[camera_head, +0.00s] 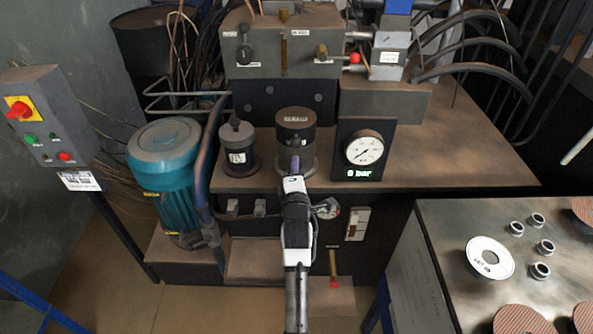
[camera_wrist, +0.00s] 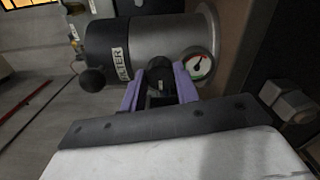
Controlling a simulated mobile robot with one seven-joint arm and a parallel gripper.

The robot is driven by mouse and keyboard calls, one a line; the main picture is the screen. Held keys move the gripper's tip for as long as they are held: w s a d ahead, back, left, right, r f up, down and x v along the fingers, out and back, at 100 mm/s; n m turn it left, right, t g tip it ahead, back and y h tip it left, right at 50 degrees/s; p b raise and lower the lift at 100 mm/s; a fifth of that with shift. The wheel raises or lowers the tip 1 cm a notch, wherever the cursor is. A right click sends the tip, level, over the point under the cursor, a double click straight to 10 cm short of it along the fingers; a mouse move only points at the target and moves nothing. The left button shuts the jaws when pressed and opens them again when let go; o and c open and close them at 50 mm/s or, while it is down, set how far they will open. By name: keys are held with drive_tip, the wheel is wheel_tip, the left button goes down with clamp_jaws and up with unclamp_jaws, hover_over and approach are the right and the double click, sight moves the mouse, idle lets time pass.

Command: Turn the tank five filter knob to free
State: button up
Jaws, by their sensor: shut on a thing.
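The filter is a dark cylinder with a grey body (camera_head: 295,127) at the middle of the bench in the head view. In the wrist view the filter (camera_wrist: 170,38) lies sideways, with a "FILTER" label and a small round gauge (camera_wrist: 199,66) on its side. A black knob (camera_wrist: 158,75) sits between the purple fingers of my gripper (camera_wrist: 159,88). My gripper (camera_head: 295,167) is shut on the knob, at the front of the filter. In the head view the gripper hides the knob, and I cannot read its setting.
A smaller dark canister (camera_head: 238,148) stands left of the filter, and a gauge panel (camera_head: 364,150) reading 0 bar stands right of it. A teal motor (camera_head: 167,160) is at the left. A side table (camera_head: 440,235) with rings and discs is at the right.

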drive_tip(key=shift+r, duration=0.15)
drive_tip(key=o, duration=1)
drive_tip(key=shift+c, duration=0.2)
drive_tip(key=shift+s+f, duration=0.1)
drive_tip(key=shift+f, duration=0.1)
